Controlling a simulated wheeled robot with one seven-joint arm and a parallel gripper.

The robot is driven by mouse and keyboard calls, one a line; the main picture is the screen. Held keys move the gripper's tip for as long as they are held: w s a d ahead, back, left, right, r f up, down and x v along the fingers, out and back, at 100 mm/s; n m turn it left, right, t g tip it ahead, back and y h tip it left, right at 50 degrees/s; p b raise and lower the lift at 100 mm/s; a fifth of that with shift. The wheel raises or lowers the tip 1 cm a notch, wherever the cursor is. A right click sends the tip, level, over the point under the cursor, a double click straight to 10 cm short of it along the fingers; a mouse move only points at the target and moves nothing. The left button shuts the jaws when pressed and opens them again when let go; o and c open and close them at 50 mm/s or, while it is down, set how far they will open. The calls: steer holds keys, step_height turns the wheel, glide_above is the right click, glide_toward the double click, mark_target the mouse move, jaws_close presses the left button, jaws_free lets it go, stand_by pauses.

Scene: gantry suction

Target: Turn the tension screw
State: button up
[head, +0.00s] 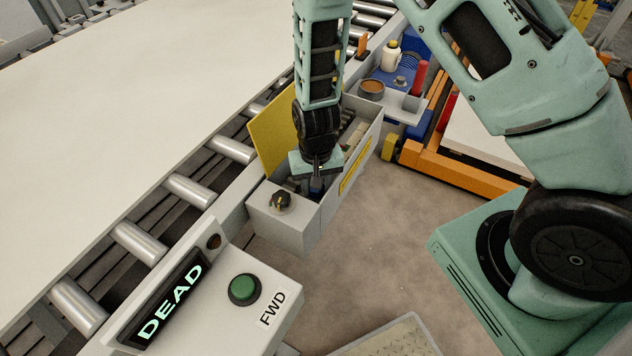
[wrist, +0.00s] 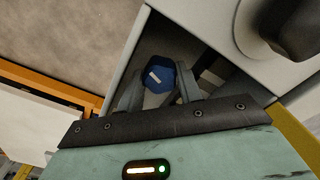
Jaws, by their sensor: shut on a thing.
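The tension screw shows in the wrist view as a blue faceted head (wrist: 160,75) with a pale slot mark, inside an open grey box (head: 282,222). My gripper (wrist: 158,90) is shut on the blue screw head, one finger at each side. In the head view my gripper (head: 316,182) points down into the box, and its wrist hides most of the screw. A black knob (head: 281,201) sits on the box top at the near end; it also shows at the upper right of the wrist view (wrist: 290,25).
A yellow lid (head: 272,130) stands open on the box's left side, close to my wrist. Rollers (head: 188,189) run along the left. A near panel reads DEAD and holds a green button (head: 244,289). A shelf with a bowl (head: 371,89) lies beyond. The floor right of the box is clear.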

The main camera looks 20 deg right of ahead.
stand_by(0.3)
steer(key=o, duration=1)
